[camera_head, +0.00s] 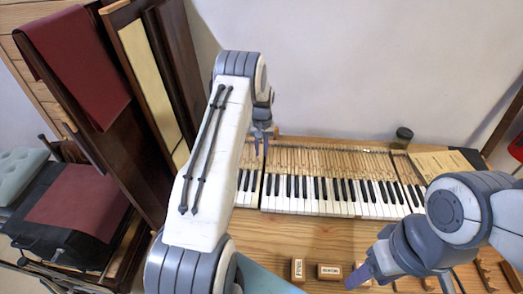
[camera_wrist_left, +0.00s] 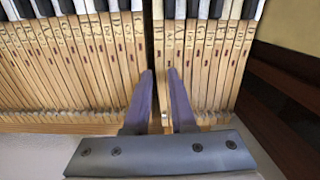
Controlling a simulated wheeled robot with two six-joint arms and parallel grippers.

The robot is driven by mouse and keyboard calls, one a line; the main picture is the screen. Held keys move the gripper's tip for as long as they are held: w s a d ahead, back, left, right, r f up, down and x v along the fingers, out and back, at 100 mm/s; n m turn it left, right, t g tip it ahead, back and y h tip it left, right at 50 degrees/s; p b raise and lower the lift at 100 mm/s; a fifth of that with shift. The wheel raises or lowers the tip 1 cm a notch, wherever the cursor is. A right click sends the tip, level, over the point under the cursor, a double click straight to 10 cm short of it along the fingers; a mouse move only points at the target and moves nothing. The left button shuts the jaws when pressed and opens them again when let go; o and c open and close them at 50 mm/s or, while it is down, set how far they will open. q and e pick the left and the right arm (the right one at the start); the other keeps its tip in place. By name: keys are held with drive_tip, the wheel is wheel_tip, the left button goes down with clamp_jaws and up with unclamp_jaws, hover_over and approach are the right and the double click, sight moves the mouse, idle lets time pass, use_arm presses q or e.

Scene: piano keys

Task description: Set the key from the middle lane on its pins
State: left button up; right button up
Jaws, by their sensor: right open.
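The piano keyboard (camera_head: 330,193) lies along the back of the wooden bench, its key rows also filling the top of the left wrist view (camera_wrist_left: 75,60). My left gripper (camera_head: 262,148) is over the rear wooden part of the keys, near the left end. In the left wrist view its two fingers (camera_wrist_left: 160,82) straddle one pale wooden key (camera_wrist_left: 158,45) with a white front, beside a narrow dark gap. I cannot tell whether the fingers press on it. My right gripper (camera_head: 361,277) is open, low over the front of the bench. The middle lane cannot be made out.
Two small labelled wooden blocks (camera_head: 298,268) (camera_head: 330,271) stand at the bench front. Wooden holders (camera_head: 484,268) lie at the front right, partly behind my right arm. A dark jar (camera_head: 402,137) and a paper sheet (camera_head: 440,164) are at the back right. Bare bench (camera_head: 300,235) lies before the keys.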

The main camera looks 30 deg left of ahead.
use_arm(q)
drive_tip(key=o, duration=0.5)
drive_tip(key=shift+r+p, duration=1.65)
drive_tip(key=shift+r, duration=0.9)
